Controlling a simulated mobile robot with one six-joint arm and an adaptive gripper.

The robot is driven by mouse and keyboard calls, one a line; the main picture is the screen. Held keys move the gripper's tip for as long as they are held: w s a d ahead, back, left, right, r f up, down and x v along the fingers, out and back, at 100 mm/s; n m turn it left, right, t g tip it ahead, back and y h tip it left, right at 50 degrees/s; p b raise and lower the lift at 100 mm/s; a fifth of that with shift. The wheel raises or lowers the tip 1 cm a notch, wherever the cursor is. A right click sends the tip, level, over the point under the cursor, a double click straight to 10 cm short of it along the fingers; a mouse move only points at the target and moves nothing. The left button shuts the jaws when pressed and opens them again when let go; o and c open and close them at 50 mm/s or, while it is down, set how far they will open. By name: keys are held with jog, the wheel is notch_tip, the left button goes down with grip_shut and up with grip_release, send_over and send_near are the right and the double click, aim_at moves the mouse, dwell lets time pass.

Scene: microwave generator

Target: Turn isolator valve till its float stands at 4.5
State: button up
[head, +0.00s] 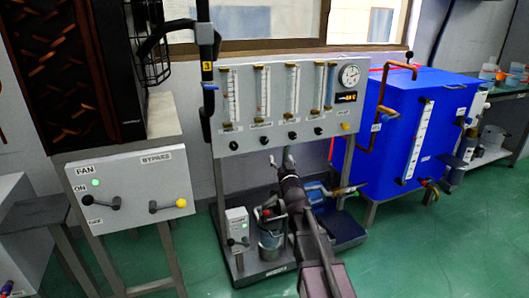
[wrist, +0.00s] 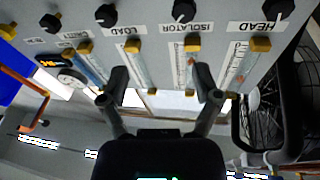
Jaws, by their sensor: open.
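The isolator valve is a black round knob (head: 264,140), second from the left in the row under the flow tubes. In the wrist view, which is upside down, the isolator knob (wrist: 184,10) is at the top edge beside its ISOLATOR label (wrist: 200,27). Its flow tube (head: 262,90) stands above it on the grey panel; the tube (wrist: 183,65) also shows in the wrist view, partly behind a finger. The float's reading is too small to tell. My gripper (wrist: 162,85) is open and empty in front of the panel, apart from the knob. In the head view my gripper (head: 283,160) is just below the knob row.
The HEAD knob (wrist: 278,9) and LOAD knob (wrist: 106,15) flank the isolator knob closely. A round gauge (head: 350,75) is at the panel's right. A blue tank (head: 425,115) stands right, a FAN/BYPASS box (head: 130,185) left. A can (head: 271,243) sits on the stand's lower shelf.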

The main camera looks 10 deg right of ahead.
aim_at(265, 141)
jog(key=shift+w+a+f+n+t+y+b, duration=0.1)
jog(key=shift+a+f+n+t+y+b, duration=0.35)
jog(key=shift+b, duration=0.45)
jog(key=shift+a+f+n+t+y+b, duration=0.2)
jog(key=shift+f+y+b, duration=0.4)
jog(key=shift+b, duration=0.3)
jog(key=shift+w+a+f+n+t+y+b, duration=0.1)
jog(key=shift+a+f+n+t+y+b, duration=0.15)
jog(key=shift+f+n+y+b, duration=0.45)
jog(key=shift+r+m+h, duration=0.2)
jog(key=shift+m+h, duration=0.05)
jog(key=shift+m, duration=0.1)
jog(key=p+x, duration=0.5)
jog(key=x, duration=0.8)
jog(key=shift+w+a+r, duration=0.1)
jog(key=shift+w+r, duration=0.1)
jog(key=shift+w, duration=0.05)
grip_shut()
